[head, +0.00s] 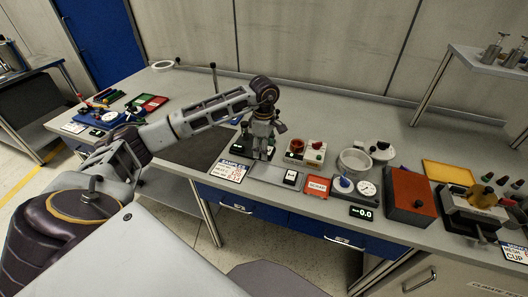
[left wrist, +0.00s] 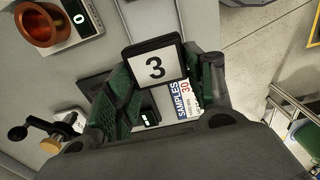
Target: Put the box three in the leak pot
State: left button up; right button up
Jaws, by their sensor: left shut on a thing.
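My left gripper (head: 260,148) points down over the front of the bench, left of the copper-coloured pot. In the left wrist view the gripper (left wrist: 157,88) has its green pads on either side of a small black box with a white "3" label, box three (left wrist: 155,67). The box is largely hidden by the gripper in the head view. A copper-coloured pot (head: 296,146) stands on a small device, and it also shows in the left wrist view (left wrist: 38,22). A white round bowl (head: 354,161) stands further right. I cannot tell which vessel is the leak pot.
A "SAMPLES 30" card (head: 229,171) lies near the gripper. A red sign (head: 317,186), a dial gauge (head: 366,188) and an orange-brown box (head: 409,193) line the bench front. The back of the bench (head: 310,107) is mostly clear.

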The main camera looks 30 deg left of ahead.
jog(key=shift+a, duration=0.4)
pick_arm(q)
jog(key=shift+r, duration=0.15)
pick_arm(e)
jog(key=shift+r, duration=0.1)
pick_arm(q)
jog(key=shift+r+p, duration=0.85)
jog(key=shift+r, duration=0.55)
pick_arm(e)
jog(key=shift+d+r, duration=0.1)
jog(key=shift+r, duration=0.65)
pick_arm(q)
jog(key=shift+r, duration=0.1)
pick_arm(e)
jog(key=shift+r, duration=0.1)
